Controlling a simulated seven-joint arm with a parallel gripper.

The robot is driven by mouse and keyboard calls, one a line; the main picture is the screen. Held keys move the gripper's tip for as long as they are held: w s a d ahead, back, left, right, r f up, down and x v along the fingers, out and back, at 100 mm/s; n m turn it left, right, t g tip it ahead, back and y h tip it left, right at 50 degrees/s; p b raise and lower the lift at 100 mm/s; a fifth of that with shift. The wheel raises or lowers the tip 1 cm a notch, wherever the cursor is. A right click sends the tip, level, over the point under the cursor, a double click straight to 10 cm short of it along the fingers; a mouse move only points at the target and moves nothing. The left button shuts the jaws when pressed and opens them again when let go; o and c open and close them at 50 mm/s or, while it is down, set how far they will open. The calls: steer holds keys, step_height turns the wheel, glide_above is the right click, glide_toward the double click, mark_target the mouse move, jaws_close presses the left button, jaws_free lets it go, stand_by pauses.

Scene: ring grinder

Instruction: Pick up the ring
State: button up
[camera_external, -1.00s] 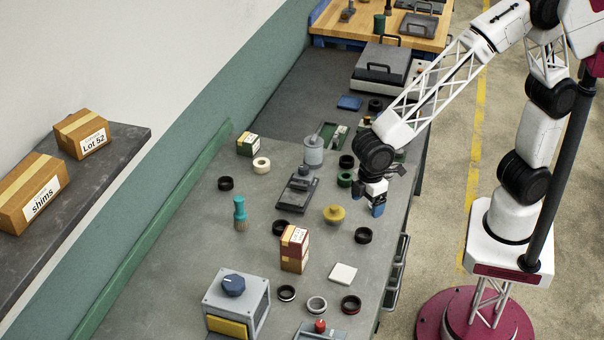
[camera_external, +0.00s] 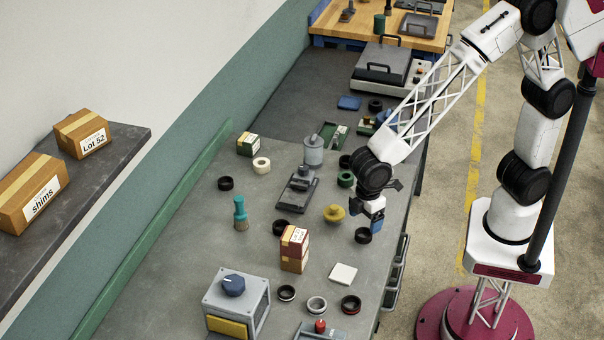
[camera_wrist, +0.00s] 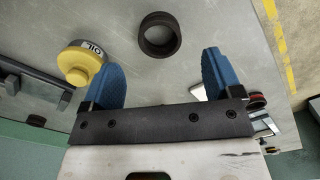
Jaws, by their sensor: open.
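A black ring (camera_external: 363,235) lies flat on the bench near its right edge. In the wrist view this dark ring (camera_wrist: 160,34) lies beyond the fingertips, roughly centred between them. My gripper (camera_external: 377,222) hangs above the bench just to the upper right of that ring. In the wrist view its two blue fingers (camera_wrist: 162,62) are spread wide with nothing between them. Other rings lie around: a green ring (camera_external: 346,179), a white ring (camera_external: 261,164), a grey ring (camera_external: 317,305) and several dark ones. The frames do not show which ring is meant.
A yellow oil can (camera_external: 334,213) stands left of my gripper; it is close to the left finger in the wrist view (camera_wrist: 80,62). A red box (camera_external: 294,249), a white square pad (camera_external: 343,273) and a grey machine (camera_external: 237,303) stand nearer the camera.

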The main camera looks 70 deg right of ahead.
mark_target(364, 230)
steer(key=shift+f, duration=0.1)
steer(key=shift+f, duration=2.55)
steer(key=c, duration=1.1)
steer(key=shift+r, duration=0.2)
